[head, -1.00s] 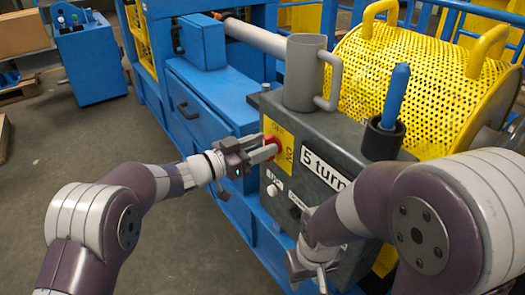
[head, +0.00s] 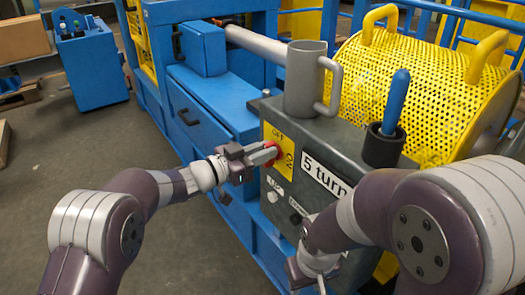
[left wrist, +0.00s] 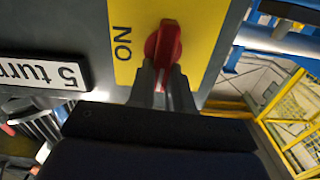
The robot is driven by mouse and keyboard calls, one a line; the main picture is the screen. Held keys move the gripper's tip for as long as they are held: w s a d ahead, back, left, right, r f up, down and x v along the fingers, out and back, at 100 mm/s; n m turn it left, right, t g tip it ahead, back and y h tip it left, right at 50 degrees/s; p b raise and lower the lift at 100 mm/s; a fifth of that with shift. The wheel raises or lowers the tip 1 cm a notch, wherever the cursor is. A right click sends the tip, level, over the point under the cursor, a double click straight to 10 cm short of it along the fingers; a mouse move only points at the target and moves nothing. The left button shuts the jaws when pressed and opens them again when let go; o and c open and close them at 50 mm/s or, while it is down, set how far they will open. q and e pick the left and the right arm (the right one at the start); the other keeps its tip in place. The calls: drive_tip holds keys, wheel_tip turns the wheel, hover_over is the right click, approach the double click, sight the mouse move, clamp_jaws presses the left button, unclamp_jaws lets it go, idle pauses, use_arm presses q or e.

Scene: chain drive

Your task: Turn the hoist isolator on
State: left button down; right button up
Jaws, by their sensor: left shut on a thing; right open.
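The hoist isolator is a red rotary handle (head: 268,154) on a yellow plate (head: 279,132) on the left part of the grey panel's front. "OFF" is printed near the plate's top and "ON" at its right side. In the left wrist view the red handle (left wrist: 164,42) sits between my finger ends, with "ON" to its left. My left gripper (head: 264,153) is shut on the handle, and its fingers partly hide it in the head view. I cannot tell exactly which mark the handle points at. My right gripper (head: 317,277) is open, low in front of the panel.
A grey mug (head: 302,80) and a blue-handled tool in a dark cup (head: 383,143) stand on the grey box. A "5 turns"-like label (head: 325,176) and small buttons are on its front. A yellow perforated drum guard (head: 400,90) is behind.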

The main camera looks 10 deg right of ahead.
use_arm(q)
drive_tip(key=m, duration=0.2)
drive_tip(key=m+b, duration=0.1)
drive_tip(key=m, duration=0.2)
drive_tip(key=s+m+b, duration=0.1)
drive_tip(key=m, duration=0.1)
drive_tip(key=shift+d+f+m, duration=0.2)
drive_tip(key=shift+f+m, duration=0.15)
drive_tip(key=shift+m, duration=0.05)
drive_tip(key=m+b, duration=0.2)
drive_tip(key=m, duration=0.1)
drive_tip(key=m+b, duration=0.1)
drive_tip(key=m, duration=0.1)
drive_tip(key=shift+s+d+f+b, duration=0.1)
drive_tip(key=shift+s+f+b, duration=0.15)
drive_tip(key=shift+f+b, duration=0.15)
drive_tip(key=shift+f+m+b, duration=0.1)
drive_tip(key=shift+m+b, duration=1.4)
drive_tip(key=shift+m, duration=0.7)
drive_tip(key=c, duration=1)
unclamp_jaws()
drive_tip(key=shift+d, duration=0.1)
drive_tip(key=shift+c, duration=0.2)
